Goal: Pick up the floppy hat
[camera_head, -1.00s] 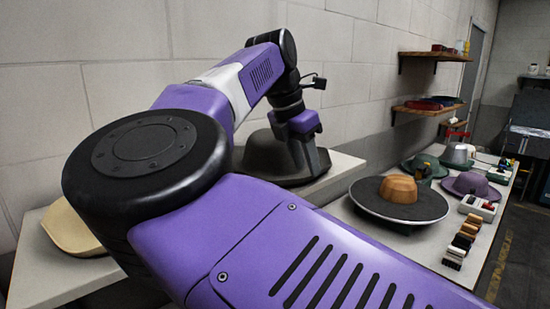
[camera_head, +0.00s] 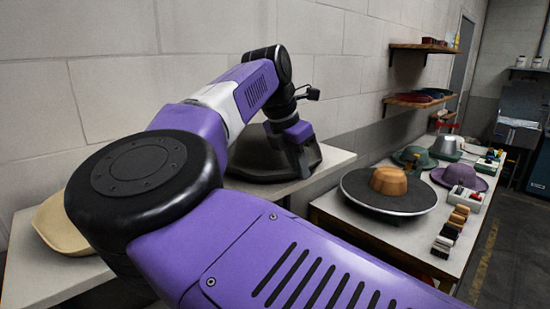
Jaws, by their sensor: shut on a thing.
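A dark grey wide-brimmed hat (camera_head: 252,160), which I take to be the floppy hat, is at the pale table on the left, near the wall. My gripper (camera_head: 299,168) is at the right side of its crown, pointing down, and is shut on it. My arm hides part of the hat's left side. I cannot tell whether the brim rests on the table or is slightly off it.
A cream hat (camera_head: 62,228) lies at the left. On the right table (camera_head: 345,225) are a tan form on a dark round plate (camera_head: 388,190), a purple hat (camera_head: 460,176), a green hat (camera_head: 414,157) and several brushes (camera_head: 447,238). Wall shelves (camera_head: 418,99) hang behind.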

